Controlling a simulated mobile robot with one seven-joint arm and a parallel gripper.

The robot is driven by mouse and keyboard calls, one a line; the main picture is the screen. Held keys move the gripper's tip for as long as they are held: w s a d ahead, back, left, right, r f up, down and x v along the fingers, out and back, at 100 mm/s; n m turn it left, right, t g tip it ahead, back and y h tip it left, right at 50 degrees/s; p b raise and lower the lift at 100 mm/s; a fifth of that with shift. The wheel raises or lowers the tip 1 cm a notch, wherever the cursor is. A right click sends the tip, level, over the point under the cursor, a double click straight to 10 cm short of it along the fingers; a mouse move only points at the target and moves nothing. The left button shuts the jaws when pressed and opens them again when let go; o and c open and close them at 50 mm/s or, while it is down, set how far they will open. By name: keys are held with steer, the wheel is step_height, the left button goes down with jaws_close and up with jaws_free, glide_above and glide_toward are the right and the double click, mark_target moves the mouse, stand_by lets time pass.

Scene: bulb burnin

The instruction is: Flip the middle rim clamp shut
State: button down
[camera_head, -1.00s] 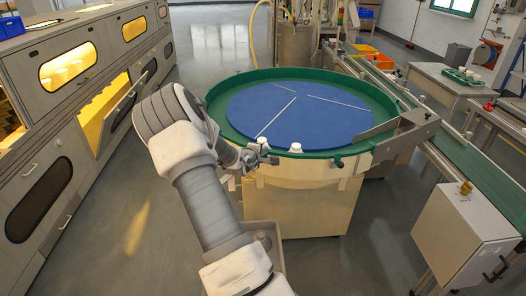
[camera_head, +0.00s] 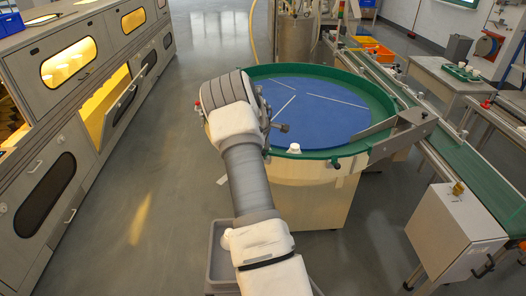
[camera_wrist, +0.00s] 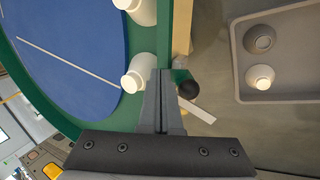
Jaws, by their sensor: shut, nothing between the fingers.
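A rim clamp with a black ball knob (camera_wrist: 190,90) and a pale flat strip (camera_wrist: 198,108) shows in the wrist view, just outside the green rim (camera_wrist: 177,40). My gripper (camera_wrist: 161,74) is shut and empty. Its fingertips lie between a white bottle-like piece (camera_wrist: 139,72) and the knob in that picture; I cannot tell whether they touch the clamp. In the head view my gripper (camera_head: 283,128) is a dark shape over the near edge of the blue disc (camera_head: 320,110). Another dark-knobbed clamp (camera_head: 335,163) sits on the rim at right. My arm hides part of the near-left rim.
A white piece (camera_head: 294,148) stands by the near rim. A grey tray (camera_wrist: 285,95) with two round pieces lies outside the rim in the wrist view. A metal guide (camera_head: 400,128) crosses the turntable's right edge. The conveyor (camera_head: 455,150) runs at right; floor is open at left.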

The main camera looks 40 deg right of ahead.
steer(key=shift+w+d+f+g+y, duration=0.2)
steer(key=shift+d+g+y, duration=0.15)
steer(key=shift+y, duration=0.3)
steer(key=shift+w+d+f+g+y, duration=0.1)
steer(key=shift+w+d+g+y, duration=0.2)
steer(key=shift+y, duration=0.35)
steer(key=shift+s+d, duration=0.1)
steer(key=shift+d, duration=0.05)
steer(key=shift+f, duration=0.1)
steer(key=shift+w+d+f, duration=0.15)
steer(key=shift+w+d, duration=0.05)
steer(key=shift+d, duration=0.1)
steer(key=shift+b, duration=0.3)
steer(key=s+a+r, duration=0.1)
steer(key=a+r, duration=0.2)
steer(key=r, duration=1.4)
steer(key=shift+s, duration=0.25)
steer(key=shift+a, duration=0.1)
